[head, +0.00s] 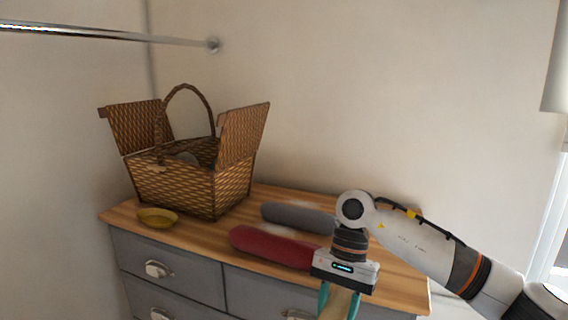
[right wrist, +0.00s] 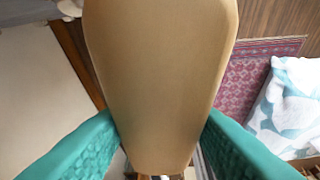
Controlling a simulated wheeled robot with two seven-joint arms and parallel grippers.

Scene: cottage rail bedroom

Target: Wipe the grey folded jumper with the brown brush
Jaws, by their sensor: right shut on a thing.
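The grey folded jumper (head: 299,216) lies at the back of the wooden dresser top, its right end close to my right arm. My right gripper (head: 338,302) points down at the dresser's front edge, in front of the jumper and apart from it. Its teal fingers are shut on the brown brush (right wrist: 160,80), whose broad tan back fills the middle of the right wrist view. In the head view only a small tan part of the brush shows between the fingers at the bottom edge. The brush's bristles are not clearly seen. My left gripper is not in view.
A red folded garment (head: 272,246) lies in front of the jumper. A metal rail (head: 110,36) runs above. A patterned rug (right wrist: 255,90) and blue-white bedding (right wrist: 295,105) show below.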

